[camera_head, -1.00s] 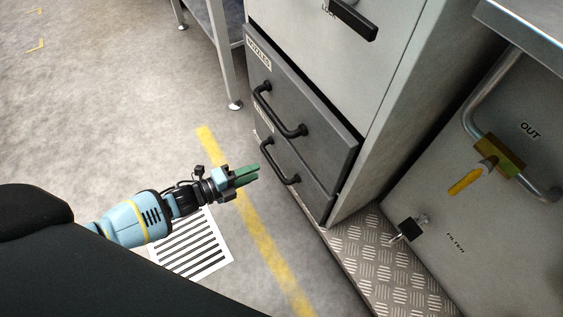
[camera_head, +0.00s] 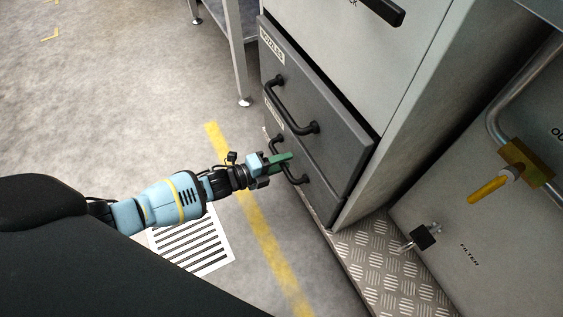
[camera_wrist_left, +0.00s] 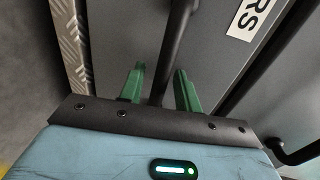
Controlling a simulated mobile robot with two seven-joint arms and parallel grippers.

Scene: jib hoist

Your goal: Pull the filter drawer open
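The lower dark grey drawer (camera_head: 322,192) is in the cabinet, below the drawer labelled NOZZLES. Its label (camera_wrist_left: 248,20) shows the letters RS in the left wrist view. Both drawers look shut. The lower drawer's black bar handle (camera_head: 299,181) is partly hidden behind my left gripper (camera_head: 286,158). My left gripper's green fingers are open at this handle. In the left wrist view the handle (camera_wrist_left: 174,45) runs between the two fingers (camera_wrist_left: 158,90), with a gap visible on each side. My right gripper is not in view.
The upper drawer's handle (camera_head: 297,108) is just above my left gripper. A metal tread plate (camera_head: 375,260) lies right of the cabinet, beside a grey panel with a pipe and yellow-handled valve (camera_head: 490,187).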

